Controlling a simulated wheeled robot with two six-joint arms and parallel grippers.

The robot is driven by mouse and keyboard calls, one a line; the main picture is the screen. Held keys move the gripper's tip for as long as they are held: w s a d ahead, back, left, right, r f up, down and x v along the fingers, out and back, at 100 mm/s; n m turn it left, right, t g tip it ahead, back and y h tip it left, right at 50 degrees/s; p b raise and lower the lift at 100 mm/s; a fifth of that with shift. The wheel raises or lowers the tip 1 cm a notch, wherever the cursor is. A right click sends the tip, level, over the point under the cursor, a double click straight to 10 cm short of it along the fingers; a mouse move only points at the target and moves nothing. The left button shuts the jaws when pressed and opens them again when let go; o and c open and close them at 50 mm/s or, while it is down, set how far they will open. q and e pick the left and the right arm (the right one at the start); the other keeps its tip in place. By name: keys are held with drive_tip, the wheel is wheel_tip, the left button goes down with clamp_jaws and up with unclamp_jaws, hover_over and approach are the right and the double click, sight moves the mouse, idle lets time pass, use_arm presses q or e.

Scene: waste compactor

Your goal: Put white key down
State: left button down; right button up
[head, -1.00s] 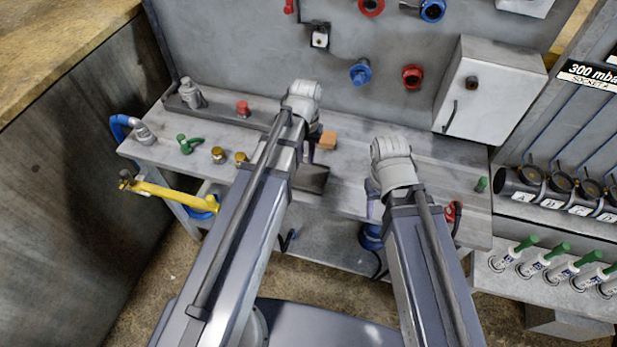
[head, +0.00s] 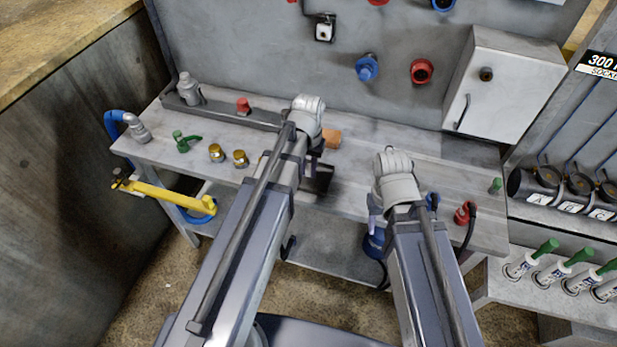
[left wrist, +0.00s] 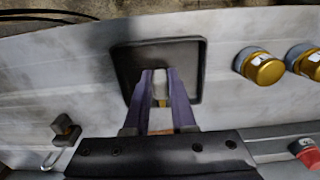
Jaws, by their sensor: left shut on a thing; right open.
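My left gripper (left wrist: 160,82) is shut on a small pale piece (left wrist: 160,90), which looks like the white key; the purple fingers hide most of it. They are over a dark square tray (left wrist: 190,60) on the grey workbench (head: 225,125). I cannot tell whether the key touches the tray. In the head view my arm hides most of the left gripper, and the tray (head: 318,180) shows beside it. My right gripper (head: 376,203) is open near the bench's front edge, largely hidden by its wrist.
Two brass fittings (head: 228,155), a green valve (head: 185,142) and a red knob (head: 243,105) stand on the bench's left. An orange-brown block (head: 332,138) lies behind the left gripper. A red plug (head: 465,213) is right of my right arm. A white cabinet (head: 502,88) is on the wall.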

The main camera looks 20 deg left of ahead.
sight(309, 169)
use_arm(q)
drive_tip(key=shift+f+b, duration=0.7)
drive_tip(key=shift+f, duration=0.5)
use_arm(e)
drive_tip(key=shift+f, duration=1.2)
drive_tip(key=shift+f, duration=0.1)
use_arm(q)
drive_tip(key=shift+f, duration=0.2)
drive_tip(key=c, duration=0.7)
unclamp_jaws()
drive_tip(key=shift+c, duration=0.2)
drive_tip(key=shift+r, duration=0.15)
wheel_tip(309, 169, up, 12)
drive_tip(key=p, duration=1.2)
drive_tip(key=shift+r, duration=0.15)
drive_tip(key=s+d+m+y, duration=0.1)
drive_tip(key=s+d+m, duration=0.2)
drive_tip(key=s+d, duration=0.7)
drive_tip(key=s, duration=0.2)
drive_tip(key=shift+s+d, duration=0.25)
drive_tip(key=shift+s, duration=0.1)
use_arm(e)
wheel_tip(309, 169, up, 12)
